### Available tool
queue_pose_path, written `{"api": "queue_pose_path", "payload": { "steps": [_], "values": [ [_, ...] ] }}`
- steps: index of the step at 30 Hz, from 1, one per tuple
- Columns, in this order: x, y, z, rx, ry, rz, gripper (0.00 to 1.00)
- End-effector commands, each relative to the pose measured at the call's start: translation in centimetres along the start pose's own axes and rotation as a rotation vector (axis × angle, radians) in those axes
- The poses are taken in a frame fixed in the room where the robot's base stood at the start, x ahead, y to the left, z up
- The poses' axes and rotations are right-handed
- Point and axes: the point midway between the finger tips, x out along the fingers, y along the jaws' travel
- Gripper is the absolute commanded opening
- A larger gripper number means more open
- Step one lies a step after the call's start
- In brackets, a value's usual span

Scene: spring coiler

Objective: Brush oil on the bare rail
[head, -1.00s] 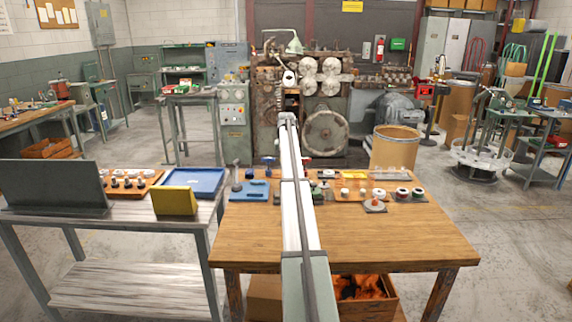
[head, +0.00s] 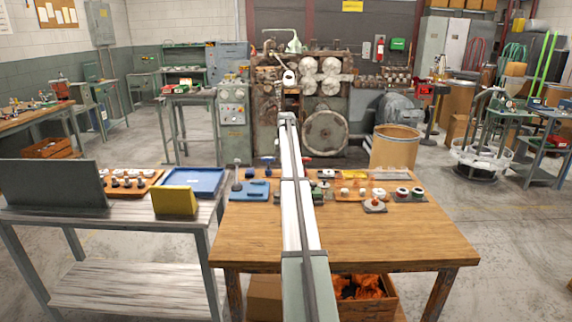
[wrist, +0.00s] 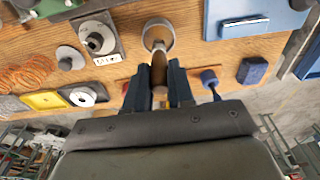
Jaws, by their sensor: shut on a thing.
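In the wrist view my gripper (wrist: 160,85) is shut on a brown, wood-coloured handle (wrist: 158,69) held between its two blue fingers. A round grey cup or head (wrist: 158,33) shows at the far end of the handle; I cannot tell whether it is joined to it or stands on the table. The wooden table top (wrist: 130,30) lies beyond the fingers. In the head view my arm covers the gripper and the handle. I cannot single out the bare rail; the rusty machine (head: 265,100) stands behind the table (head: 390,240).
In the wrist view a dark blue knobbed tool (wrist: 210,78), a blue block (wrist: 252,70) and a blue tray (wrist: 222,30) lie to the right. A labelled plate with a grey disc (wrist: 97,38) and a wire coil (wrist: 40,75) lie left. The table's front is clear.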

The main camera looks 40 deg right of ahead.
Motion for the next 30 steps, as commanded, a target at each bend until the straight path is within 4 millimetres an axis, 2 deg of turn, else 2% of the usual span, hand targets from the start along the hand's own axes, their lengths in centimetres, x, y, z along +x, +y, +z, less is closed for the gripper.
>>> {"api": "queue_pose_path", "payload": {
  "steps": [30],
  "values": [
    [1.2, 0.0, 0.1, 0.000, 0.000, 0.000, 0.00]
  ]
}}
